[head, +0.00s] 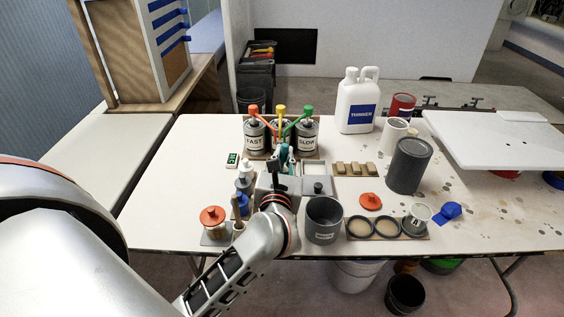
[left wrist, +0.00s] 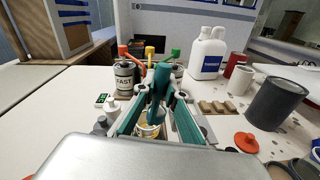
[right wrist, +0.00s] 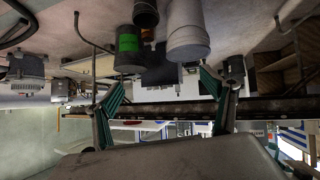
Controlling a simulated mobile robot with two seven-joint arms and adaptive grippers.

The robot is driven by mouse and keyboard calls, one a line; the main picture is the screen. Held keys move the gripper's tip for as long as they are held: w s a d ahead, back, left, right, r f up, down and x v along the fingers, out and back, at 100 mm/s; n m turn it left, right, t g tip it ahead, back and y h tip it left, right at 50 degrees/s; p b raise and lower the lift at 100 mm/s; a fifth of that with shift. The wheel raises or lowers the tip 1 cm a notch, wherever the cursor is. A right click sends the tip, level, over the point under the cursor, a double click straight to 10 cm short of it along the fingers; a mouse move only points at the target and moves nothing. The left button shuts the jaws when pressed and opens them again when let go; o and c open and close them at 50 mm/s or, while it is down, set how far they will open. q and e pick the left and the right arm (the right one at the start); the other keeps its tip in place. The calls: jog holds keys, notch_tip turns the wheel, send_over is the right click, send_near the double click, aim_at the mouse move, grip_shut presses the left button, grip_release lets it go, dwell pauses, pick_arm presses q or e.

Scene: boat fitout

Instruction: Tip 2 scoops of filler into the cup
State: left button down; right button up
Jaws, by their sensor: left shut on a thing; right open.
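My left gripper (head: 285,160) is over the middle of the table, in front of the FAST and SLOW cans. In the left wrist view its teal fingers (left wrist: 157,85) are closed in on a slim upright thing, which looks like the scoop's handle; its bowl cannot be made out. A clear cup (left wrist: 150,130) with yellowish contents shows just below the fingers; my gripper hides it in the head view. An open grey tub (head: 323,222) stands at the table's front edge; its label is too small to read. My right gripper (right wrist: 165,95) is open and empty, with floor buckets in its view.
FAST (head: 255,136) and SLOW (head: 306,137) cans with coloured pump heads stand behind. A white THINNER jug (head: 356,105), a dark grey can (head: 409,166) and a red lid (head: 370,201) are to the right. An orange-topped jar (head: 213,221) stands front left. A small green display (head: 232,159) sits left.

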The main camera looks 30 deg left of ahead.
aim_at(283, 156)
pick_arm(q)
jog(key=shift+w+a+f+n+g+y+b, duration=0.3)
jog(key=shift+w+a+f+n+g+y, duration=0.1)
jog(key=shift+w+f+y, duration=0.2)
jog(key=shift+w+a+f+n+g+y+b, duration=0.3)
jog(key=shift+w+f+n+y, duration=0.15)
jog(key=shift+f+y, duration=0.1)
jog(key=shift+w+a+f, duration=0.1)
jog(key=shift+w, duration=0.15)
jog(key=shift+a+r+n+p, duration=0.2)
jog(key=shift+a+n+p, duration=0.1)
jog(key=shift+n, duration=0.05)
jog(key=a+f+n+g+h+p, duration=0.2)
jog(key=a+n+g+h+p, duration=0.1)
jog(key=a+n+h+p, duration=0.2)
jog(key=shift+a+f+n+h, duration=0.4)
jog(key=shift+a+n+h, duration=0.1)
jog(key=shift+n+h, duration=0.45)
pick_arm(e)
jog(key=r, duration=0.4)
jog(key=shift+w+r, duration=0.1)
jog(key=shift+w, duration=0.15)
